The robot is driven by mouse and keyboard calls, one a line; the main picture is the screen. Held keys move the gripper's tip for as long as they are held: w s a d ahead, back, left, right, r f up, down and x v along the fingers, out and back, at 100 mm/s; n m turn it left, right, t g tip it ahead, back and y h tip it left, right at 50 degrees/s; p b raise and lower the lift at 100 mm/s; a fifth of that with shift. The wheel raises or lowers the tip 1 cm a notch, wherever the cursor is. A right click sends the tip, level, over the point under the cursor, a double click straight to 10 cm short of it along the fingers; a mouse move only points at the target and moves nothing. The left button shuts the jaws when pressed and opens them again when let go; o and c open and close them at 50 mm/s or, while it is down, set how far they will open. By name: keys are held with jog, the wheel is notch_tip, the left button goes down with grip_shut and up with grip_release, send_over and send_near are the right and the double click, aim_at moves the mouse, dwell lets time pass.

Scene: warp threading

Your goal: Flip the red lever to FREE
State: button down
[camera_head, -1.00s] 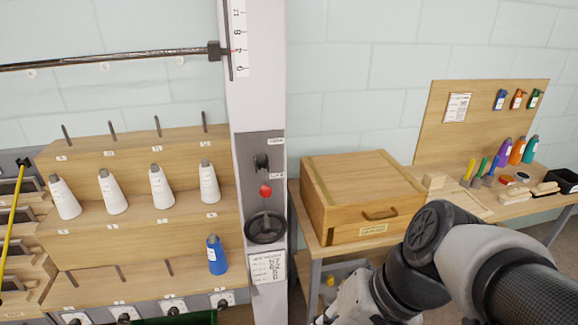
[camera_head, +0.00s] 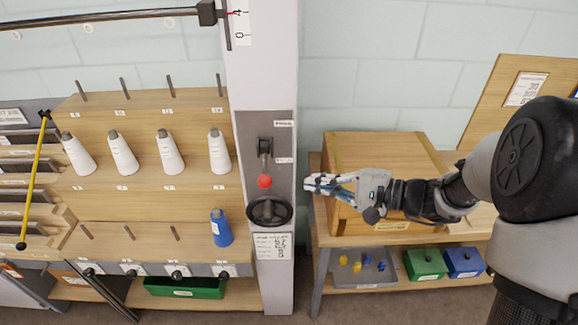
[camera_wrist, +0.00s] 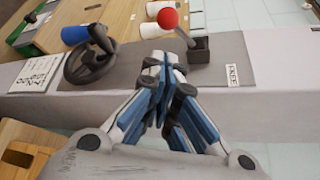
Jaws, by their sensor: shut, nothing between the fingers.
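The red lever (camera_head: 264,181) is a red ball on a grey stem on the grey panel of the white column, hanging down from its black mount in the head view. In the wrist view the red knob (camera_wrist: 168,18) stands just beyond my fingers, and a FREE label (camera_wrist: 234,72) is beside the lever's base. My gripper (camera_head: 308,183) is shut and empty, to the right of the lever with a gap between them. It points left toward the column. In the wrist view its blue-padded fingers (camera_wrist: 160,75) are together.
A black handwheel (camera_head: 269,211) sits just below the lever. A wooden box (camera_head: 375,150) stands on the bench behind my gripper. White cones (camera_head: 219,152) and a blue cone (camera_head: 221,229) stand on the wooden rack at left. Green (camera_head: 424,263) and blue bins (camera_head: 464,262) are on the lower shelf.

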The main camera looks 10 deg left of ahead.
aim_at(265, 164)
jog(key=shift+s, duration=0.1)
jog(key=shift+a, duration=0.1)
jog(key=b+x, duration=0.2)
jog(key=x, duration=0.8)
